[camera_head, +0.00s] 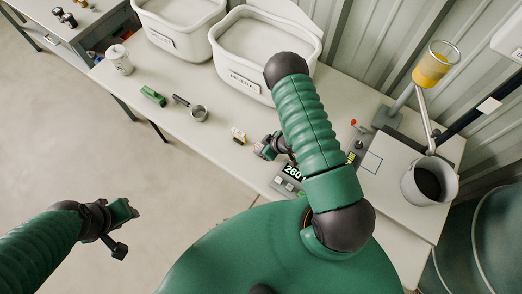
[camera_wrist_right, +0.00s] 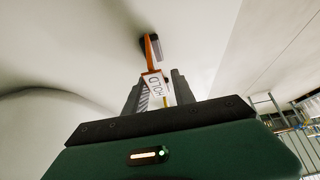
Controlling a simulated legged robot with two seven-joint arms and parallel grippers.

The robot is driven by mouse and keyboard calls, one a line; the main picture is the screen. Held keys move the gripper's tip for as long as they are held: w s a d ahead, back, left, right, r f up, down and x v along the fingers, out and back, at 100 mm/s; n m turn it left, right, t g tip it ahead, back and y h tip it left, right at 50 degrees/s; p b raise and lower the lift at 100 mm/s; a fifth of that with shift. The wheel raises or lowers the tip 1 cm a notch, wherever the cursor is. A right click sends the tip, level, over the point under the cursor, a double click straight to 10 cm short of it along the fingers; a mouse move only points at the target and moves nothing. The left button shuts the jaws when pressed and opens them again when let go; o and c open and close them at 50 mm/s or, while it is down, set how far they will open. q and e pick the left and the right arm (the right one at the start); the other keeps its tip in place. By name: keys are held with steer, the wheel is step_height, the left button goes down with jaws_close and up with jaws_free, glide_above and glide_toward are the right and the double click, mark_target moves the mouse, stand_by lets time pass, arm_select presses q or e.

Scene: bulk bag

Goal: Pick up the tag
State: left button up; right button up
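The tag (camera_wrist_right: 157,90) shows in the right wrist view as a white card with the letters HOLD, black stripes and an orange strap. It appears between the two fingers of my right gripper (camera_wrist_right: 158,92), which stand apart; I see no clear grip on it. In the head view a small pale item (camera_head: 238,135), probably the tag, lies on the table just left of my right gripper (camera_head: 264,149). My left gripper (camera_head: 123,229) is open and empty, over the floor at the lower left.
On the table (camera_head: 215,150) are a scale display (camera_head: 291,174), a metal scoop (camera_head: 198,113), a green item (camera_head: 153,96) and a lidded cup (camera_head: 119,60). Two white bins (camera_head: 235,82) stand behind.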

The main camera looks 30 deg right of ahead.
steer(key=shift+w+d+f, duration=0.15)
steer(key=shift+d+f, duration=0.2)
steer(key=shift+d, duration=0.15)
steer(key=shift+c, duration=0.5)
steer(key=shift+a, duration=0.1)
steer(key=c, duration=0.5)
steer(key=shift+a+r, duration=0.25)
steer(key=shift+a, duration=0.1)
jaws_close()
